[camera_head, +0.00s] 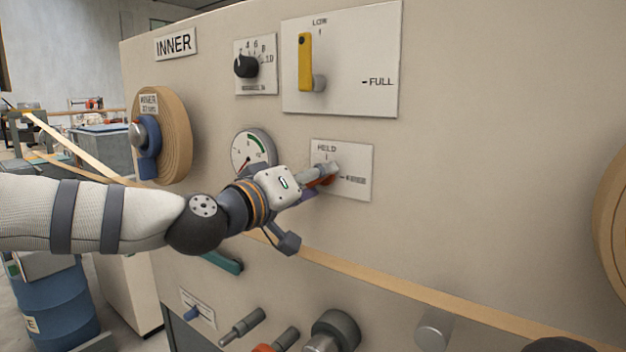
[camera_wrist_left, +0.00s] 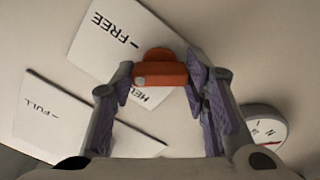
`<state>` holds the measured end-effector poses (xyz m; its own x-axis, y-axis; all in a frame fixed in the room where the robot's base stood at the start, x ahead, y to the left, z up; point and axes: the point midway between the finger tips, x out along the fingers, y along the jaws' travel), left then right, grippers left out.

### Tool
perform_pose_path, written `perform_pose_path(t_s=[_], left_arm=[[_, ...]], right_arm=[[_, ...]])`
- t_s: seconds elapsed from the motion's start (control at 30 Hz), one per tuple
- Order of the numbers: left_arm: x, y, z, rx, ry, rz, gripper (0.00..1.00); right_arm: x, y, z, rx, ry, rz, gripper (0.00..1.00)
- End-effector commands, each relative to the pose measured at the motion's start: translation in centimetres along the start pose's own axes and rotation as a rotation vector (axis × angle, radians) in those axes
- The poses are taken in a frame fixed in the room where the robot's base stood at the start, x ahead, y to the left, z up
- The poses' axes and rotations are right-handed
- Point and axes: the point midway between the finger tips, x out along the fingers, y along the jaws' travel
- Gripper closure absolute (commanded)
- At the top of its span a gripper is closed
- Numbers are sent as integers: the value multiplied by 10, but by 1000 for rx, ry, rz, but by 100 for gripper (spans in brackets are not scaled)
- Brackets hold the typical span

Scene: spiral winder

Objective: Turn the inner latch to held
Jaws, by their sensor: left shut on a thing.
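The inner latch is an orange-red handle on a white plate (camera_head: 357,160) marked HELD at the top and, on its right, a second label that reads FREE in the left wrist view. In the head view only a sliver of the latch (camera_head: 325,182) shows behind the fingers. In the left wrist view the latch handle (camera_wrist_left: 160,74) sits between both fingers. My left gripper (camera_head: 328,173) is shut on it, and it also shows in the wrist view (camera_wrist_left: 160,82). Which mark the handle points at is hard to tell. My right gripper is not in view.
A round gauge (camera_head: 252,150) is left of the latch plate. Above are a yellow lever (camera_head: 305,62) on a LOW/FULL plate and a black knob (camera_head: 246,67). A tan strip (camera_head: 400,284) runs below my gripper. A tape roll (camera_head: 176,135) is at left.

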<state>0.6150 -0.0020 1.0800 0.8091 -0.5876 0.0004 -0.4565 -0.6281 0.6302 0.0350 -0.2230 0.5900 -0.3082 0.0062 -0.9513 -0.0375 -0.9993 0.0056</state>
Motion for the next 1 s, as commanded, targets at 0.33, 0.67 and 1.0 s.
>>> perform_pose_path(t_s=[0.33, 0.67, 1.0], left_arm=[[0, -1, 1, -331, -2, -1, 86], [0, -1, 2, -623, -3, -1, 86], [0, -1, 2, -824, -3, -1, 86]], right_arm=[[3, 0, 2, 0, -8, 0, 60], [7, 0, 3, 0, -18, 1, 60], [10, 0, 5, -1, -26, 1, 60]])
